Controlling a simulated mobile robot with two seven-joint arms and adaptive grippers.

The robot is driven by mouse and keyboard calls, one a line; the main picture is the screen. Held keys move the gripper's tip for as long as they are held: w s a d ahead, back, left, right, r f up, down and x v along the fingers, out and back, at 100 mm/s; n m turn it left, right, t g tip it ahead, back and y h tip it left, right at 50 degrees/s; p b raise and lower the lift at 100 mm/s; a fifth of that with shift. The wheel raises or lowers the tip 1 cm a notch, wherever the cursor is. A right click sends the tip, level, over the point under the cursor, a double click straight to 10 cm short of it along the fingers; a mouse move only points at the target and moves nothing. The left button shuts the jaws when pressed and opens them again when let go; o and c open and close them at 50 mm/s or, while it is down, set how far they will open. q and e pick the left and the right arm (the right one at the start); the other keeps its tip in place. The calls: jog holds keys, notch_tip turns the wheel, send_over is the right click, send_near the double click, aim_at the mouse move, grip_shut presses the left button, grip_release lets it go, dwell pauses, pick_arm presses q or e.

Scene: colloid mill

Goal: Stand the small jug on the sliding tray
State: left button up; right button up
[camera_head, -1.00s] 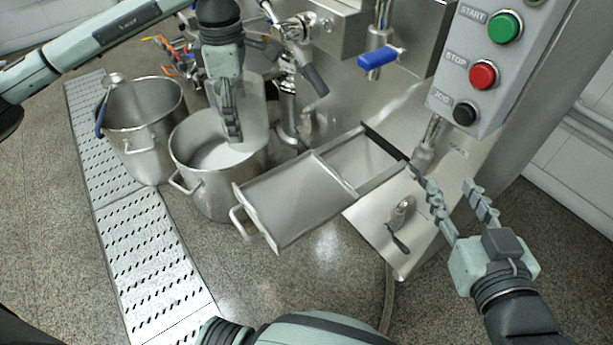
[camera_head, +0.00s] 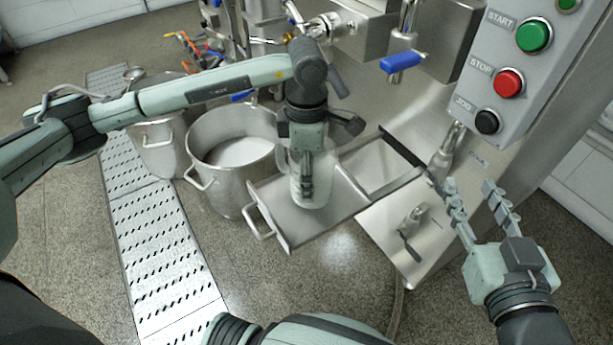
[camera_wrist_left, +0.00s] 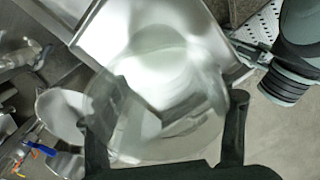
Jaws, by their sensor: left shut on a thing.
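The small jug (camera_head: 314,188) is a translucent, pale vessel. My left gripper (camera_head: 306,190) is shut on it and holds it upright over the sliding tray (camera_head: 268,192). I cannot tell whether the jug's base touches the tray. In the left wrist view the jug (camera_wrist_left: 165,75) fills the space between the fingers, blurred, with the tray's bright metal around it. The tray is a shallow steel pan with a front handle, pulled out from the machine. My right gripper (camera_head: 475,213) is open and empty at the right, beside the machine's steel base.
A steel pot (camera_head: 226,160) with pale content stands left of the tray. Another pot (camera_head: 158,145) stands farther left by the perforated floor grating (camera_head: 160,245). A control box (camera_head: 508,75) with green, red and black buttons and a blue-handled valve (camera_head: 401,63) are at the right.

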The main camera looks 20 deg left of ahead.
pick_arm(q)
jog(key=shift+f, duration=0.65)
pick_arm(e)
jog(key=shift+a+r, duration=0.4)
jog(key=shift+r, duration=0.05)
jog(key=shift+t, duration=0.3)
pick_arm(q)
jog(key=shift+f, duration=0.15)
jog(key=o, duration=1.2)
pick_arm(e)
jog(key=shift+w+a+r+y, duration=0.1)
jog(key=shift+a+r+y, duration=0.1)
jog(key=shift+r+y, duration=0.4)
